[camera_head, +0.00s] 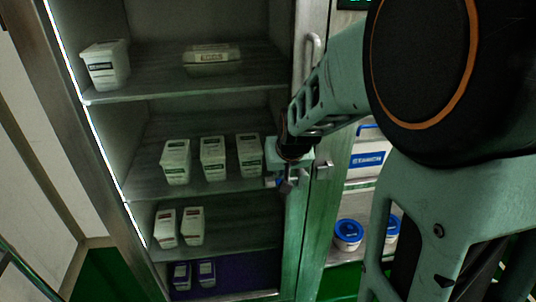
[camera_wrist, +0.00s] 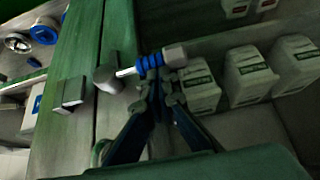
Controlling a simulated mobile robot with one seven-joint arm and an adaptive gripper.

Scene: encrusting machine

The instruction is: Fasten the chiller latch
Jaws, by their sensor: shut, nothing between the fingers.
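The chiller latch shows in the wrist view as a lever with a blue ribbed grip (camera_wrist: 150,62) and a grey end knob, on a round grey pivot (camera_wrist: 107,78). The lever points right, away from a grey metal catch (camera_wrist: 70,95) on the neighbouring frame. In the head view the catch (camera_head: 321,170) sits right of the gripper, and the lever is mostly hidden. My gripper (camera_wrist: 161,82) is shut and empty, its fingertips close beside the blue grip. I cannot tell whether they touch. In the head view my gripper (camera_head: 293,150) is at the chiller's right edge.
The chiller shelves (camera_head: 190,92) hold several white tubs (camera_head: 213,158). At the right, another compartment holds blue-lidded round tubs (camera_head: 348,234) and a white box (camera_head: 367,158). A vertical handle (camera_head: 313,50) stands above the latch. My arm covers much of the right side.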

